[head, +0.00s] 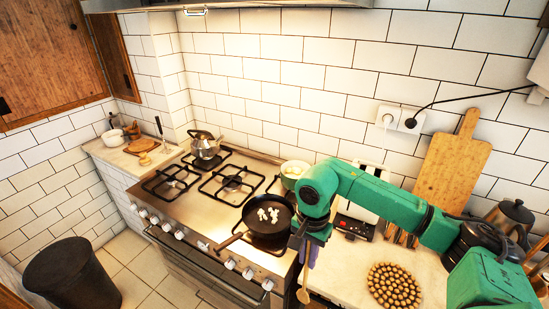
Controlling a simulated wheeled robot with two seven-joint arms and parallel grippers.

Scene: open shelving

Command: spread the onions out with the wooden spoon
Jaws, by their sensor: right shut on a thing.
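The onions (268,214) are several small white pieces clustered in the middle of a dark frying pan (284,226). The pan sits on the front right part of the stove, its handle pointing to the lower left. My right gripper (307,246) points down just right of the pan, at the stove's right edge. It is shut on the wooden spoon (304,294), which hangs down with its bowl low in front of the counter edge. The fingertips are partly hidden. My left gripper is not in view.
A kettle (205,147) stands at the back of the stove (190,219). A pale green pot (293,172) sits behind the pan. Right of my gripper are a toaster (357,219), a round tray of round brown items (394,287) and a cutting board (452,172).

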